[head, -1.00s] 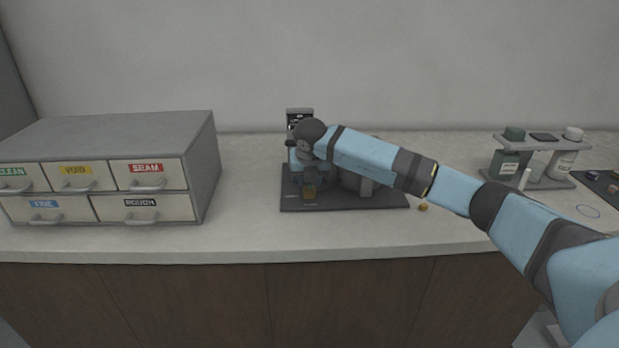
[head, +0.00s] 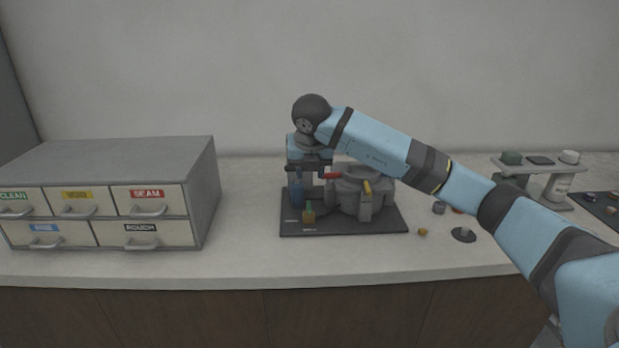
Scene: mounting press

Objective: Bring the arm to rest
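My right arm reaches in from the right, and my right gripper (head: 308,168) points down over the left part of the mounting press's dark base plate (head: 392,222). A yellow lever, a red handle and a grey upright part show on the press. A blue cylinder and a small orange-and-green piece (head: 309,214) stand on the plate below the gripper. The fingertips are too small and dark to tell whether they are open or hold anything. My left gripper is not in view.
A grey cabinet with labelled drawers (head: 148,201) stands at the left. A small tan piece (head: 422,231) and a dark disc with a stem (head: 463,235) lie right of the press. The counter between cabinet and press is clear.

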